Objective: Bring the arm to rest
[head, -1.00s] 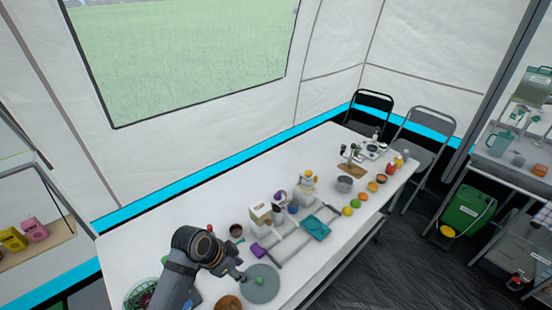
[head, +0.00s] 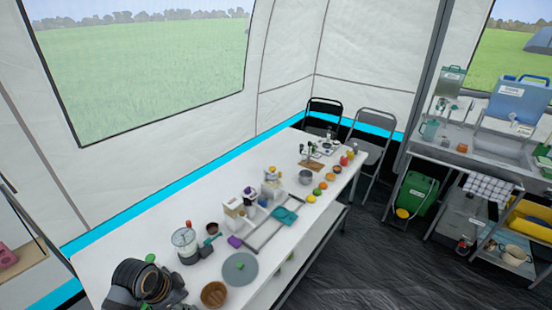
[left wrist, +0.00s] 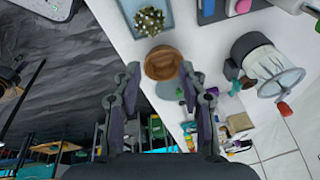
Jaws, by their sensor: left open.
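My left arm is folded in the lower left of the head view, over the near end of the white table (head: 160,230). Its gripper cannot be made out there. In the left wrist view my left gripper (left wrist: 160,85) has its two fingers spread wide with nothing between them. Beyond the fingertips a brown round bowl (left wrist: 163,62) shows; it also stands at the table's near edge in the head view (head: 214,295). My right gripper is in neither view.
A grey round plate (head: 240,269) with a small green thing lies beside the bowl. A clear jar appliance (head: 186,244) stands close to my arm. Several fruits, a teal tray (head: 284,215) and small appliances fill the table farther back. Dark floor (head: 350,255) is open at right.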

